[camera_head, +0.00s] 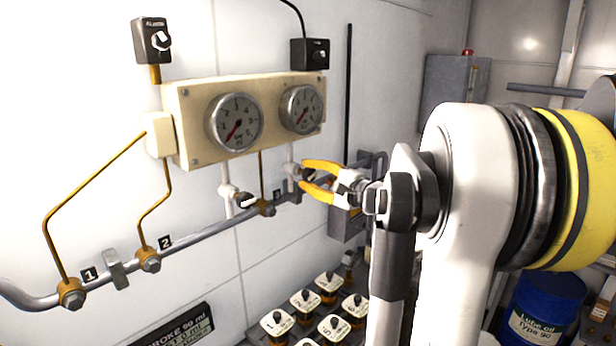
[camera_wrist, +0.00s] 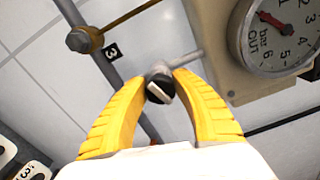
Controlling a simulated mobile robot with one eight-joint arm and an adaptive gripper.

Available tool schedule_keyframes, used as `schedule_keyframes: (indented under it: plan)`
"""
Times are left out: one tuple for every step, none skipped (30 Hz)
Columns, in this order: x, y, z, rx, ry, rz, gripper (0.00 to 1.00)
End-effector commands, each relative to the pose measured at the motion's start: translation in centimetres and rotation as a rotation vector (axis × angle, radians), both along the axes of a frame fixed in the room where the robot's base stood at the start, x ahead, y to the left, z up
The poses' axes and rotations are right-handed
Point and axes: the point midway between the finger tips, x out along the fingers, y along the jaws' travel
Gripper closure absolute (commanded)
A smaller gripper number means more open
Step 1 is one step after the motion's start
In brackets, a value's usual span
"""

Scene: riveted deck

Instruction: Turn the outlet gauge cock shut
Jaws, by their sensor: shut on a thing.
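The outlet gauge cock (camera_wrist: 157,90) has a black knob with a pale line, on a light pipe below the gauge marked OUT (camera_wrist: 284,30). In the head view the cock (camera_head: 294,170) is mostly hidden at my fingertips. My gripper (camera_head: 303,176) comes in from the right with its yellow fingers. In the wrist view my gripper (camera_wrist: 161,80) is shut on the knob, one finger on each side. The pale line runs slanted in that view. The outlet gauge is the right one (camera_head: 302,110) on the cream panel (camera_head: 188,140).
A second cock (camera_head: 240,197) sits under the left gauge (camera_head: 235,122). A grey pipe (camera_head: 205,228) with brass fittings and number tags runs along the wall below. Several numbered caps (camera_head: 305,300) stand below. A blue drum (camera_head: 545,305) is at the lower right.

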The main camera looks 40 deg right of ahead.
Motion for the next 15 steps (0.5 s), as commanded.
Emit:
schedule_keyframes:
  plan:
    - [0.03,0.01,0.04,0.037,0.002,0.001,0.98]
    - [0.03,0.01,0.05,0.062,0.004,0.001,0.98]
    - [0.03,0.01,0.06,0.094,0.006,0.001,0.98]
    - [0.03,0.00,0.07,0.117,0.008,0.001,0.98]
    - [0.03,0.00,0.08,0.138,0.010,0.001,0.98]
    - [0.03,0.01,0.09,0.166,0.012,0.001,0.98]
    - [0.03,0.00,0.10,0.186,0.013,0.001,0.98]
    - [0.03,0.00,0.11,0.203,0.015,0.001,0.98]
    - [0.03,0.00,0.11,0.225,0.016,0.001,0.98]
    - [0.03,-0.01,0.12,0.242,0.018,0.001,0.98]
    - [0.03,-0.01,0.13,0.256,0.019,0.001,0.98]
    - [0.03,0.00,0.13,0.275,0.020,0.001,0.98]
    - [0.03,-0.01,0.14,0.286,0.021,0.001,0.98]
    - [0.03,-0.01,0.14,0.298,0.022,0.001,0.98]
    - [0.03,-0.01,0.15,0.310,0.023,0.001,0.98]
